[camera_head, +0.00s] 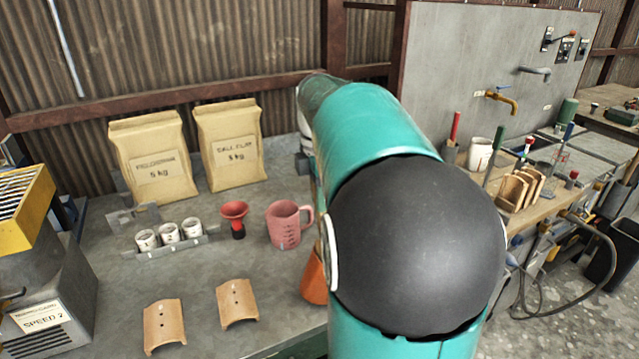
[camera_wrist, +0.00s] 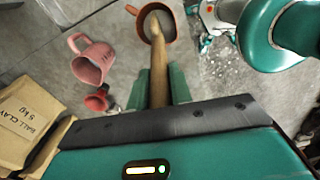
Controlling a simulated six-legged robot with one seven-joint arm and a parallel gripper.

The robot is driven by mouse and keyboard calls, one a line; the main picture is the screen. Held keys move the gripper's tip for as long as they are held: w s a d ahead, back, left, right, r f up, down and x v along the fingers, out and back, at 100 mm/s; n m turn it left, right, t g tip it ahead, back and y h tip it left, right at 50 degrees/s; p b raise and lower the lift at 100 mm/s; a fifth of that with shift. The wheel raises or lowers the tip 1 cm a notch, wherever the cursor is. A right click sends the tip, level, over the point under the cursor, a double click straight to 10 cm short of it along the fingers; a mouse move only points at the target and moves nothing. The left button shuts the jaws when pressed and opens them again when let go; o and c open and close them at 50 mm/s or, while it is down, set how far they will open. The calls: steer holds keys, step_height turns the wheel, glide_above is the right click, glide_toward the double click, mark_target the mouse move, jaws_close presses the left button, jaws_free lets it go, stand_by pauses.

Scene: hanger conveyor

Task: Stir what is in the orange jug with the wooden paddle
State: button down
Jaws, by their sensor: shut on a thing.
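The orange jug (camera_head: 314,280) stands on the bench, largely hidden behind my arm in the head view. In the wrist view the orange jug (camera_wrist: 170,14) is at the top, with grey contents inside its rim. My gripper (camera_wrist: 157,84) is shut on the wooden paddle (camera_wrist: 160,62). The paddle points away from the gripper, and its far end overlaps the jug's near rim and opening. I cannot tell how deep the end is, or whether it touches the contents. My gripper's fingers are hidden in the head view.
A pink measuring jug (camera_head: 285,224) and a red funnel (camera_head: 235,217) stand left of the orange jug. Two clay bags (camera_head: 230,146) stand at the back. Small cups (camera_head: 169,233) and two curved tiles (camera_head: 236,303) are further left. Speckled floor lies beyond the bench edge.

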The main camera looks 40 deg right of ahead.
steer(key=shift+s+a+f, duration=0.1)
steer(key=shift+s+f, duration=0.05)
steer(key=shift+f, duration=2.25)
steer(key=shift+w, duration=0.25)
